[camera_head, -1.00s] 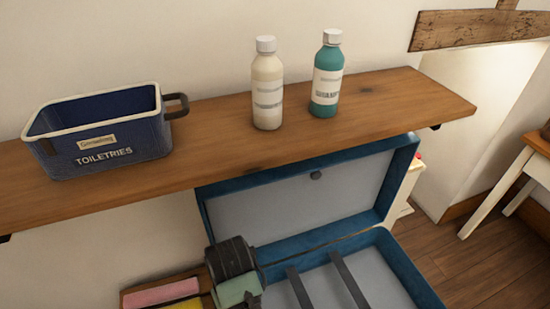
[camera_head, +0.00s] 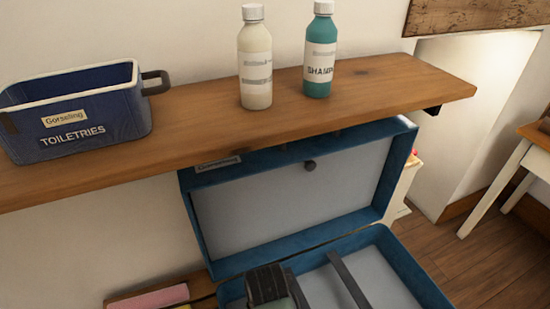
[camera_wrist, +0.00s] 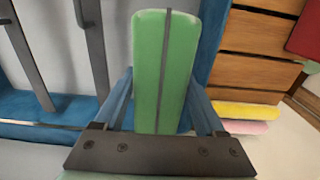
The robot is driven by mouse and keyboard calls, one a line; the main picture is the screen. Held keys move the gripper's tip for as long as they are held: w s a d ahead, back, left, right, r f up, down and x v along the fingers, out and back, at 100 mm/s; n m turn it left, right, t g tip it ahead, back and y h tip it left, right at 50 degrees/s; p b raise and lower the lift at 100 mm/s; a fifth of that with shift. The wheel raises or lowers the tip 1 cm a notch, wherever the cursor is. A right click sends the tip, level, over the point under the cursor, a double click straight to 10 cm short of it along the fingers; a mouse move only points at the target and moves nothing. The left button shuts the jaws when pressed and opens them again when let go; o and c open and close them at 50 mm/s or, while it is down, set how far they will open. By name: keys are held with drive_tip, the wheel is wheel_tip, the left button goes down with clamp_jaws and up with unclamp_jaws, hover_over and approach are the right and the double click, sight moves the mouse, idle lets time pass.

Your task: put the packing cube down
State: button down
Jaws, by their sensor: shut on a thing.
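A green packing cube (camera_wrist: 165,75) with a dark seam down its middle fills the centre of the wrist view. My gripper (camera_wrist: 163,112) is shut on it, with one finger along each side. The suitcase has a grey lining and dark straps (camera_head: 347,278). I cannot tell whether the cube touches the suitcase floor; its underside is hidden.
A wooden shelf (camera_head: 195,150) runs above the suitcase lid (camera_head: 300,190). It bears a toiletries basket (camera_head: 75,120), a white bottle (camera_head: 254,65) and a teal shampoo bottle (camera_head: 319,55). Pink (camera_head: 150,297) and yellow items lie left of the suitcase. The suitcase's right part looks empty.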

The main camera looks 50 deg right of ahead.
drive_tip(key=shift+f+b, duration=0.65)
drive_tip(key=shift+f, duration=2.6)
unclamp_jaws()
wheel_tip(320, 180, up, 12)
drive_tip(key=p, duration=0.3)
